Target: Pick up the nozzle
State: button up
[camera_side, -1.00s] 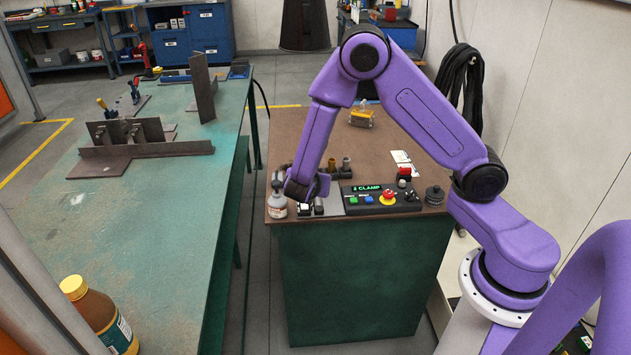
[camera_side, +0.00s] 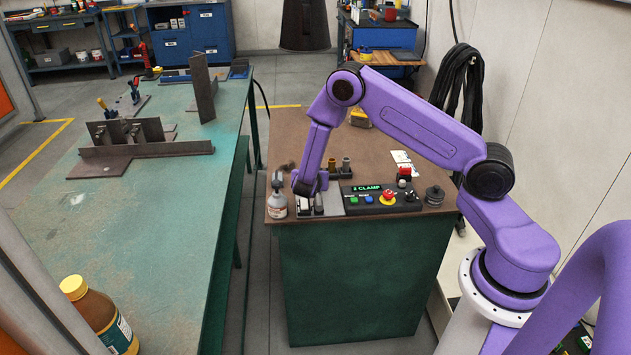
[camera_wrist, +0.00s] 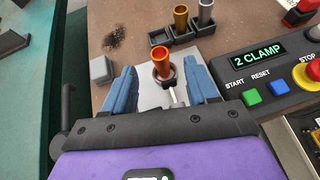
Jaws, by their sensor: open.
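A copper-coloured nozzle (camera_wrist: 162,63) stands upright in a dark ring on a pale plate (camera_wrist: 147,92) in the wrist view. My gripper (camera_wrist: 161,80) is open, with one blue finger on each side of this nozzle and gaps showing between. In the side view my gripper (camera_side: 307,200) points down at the table's front left; the copper nozzle cannot be made out there. A brass nozzle (camera_wrist: 180,20) and a grey nozzle (camera_wrist: 205,13) stand in a dark rack beyond. They also show in the side view, brass (camera_side: 332,166) and grey (camera_side: 346,165).
A control box (camera_side: 385,197) reading "2 CLAMP" stands close to the right of my gripper, with a red stop button. A bottle (camera_side: 277,204) stands to its left. A grey block (camera_wrist: 101,70) lies beside the left finger.

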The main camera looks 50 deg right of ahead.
jog(key=shift+x, duration=2.85)
jog(key=shift+a, duration=0.1)
grip_shut()
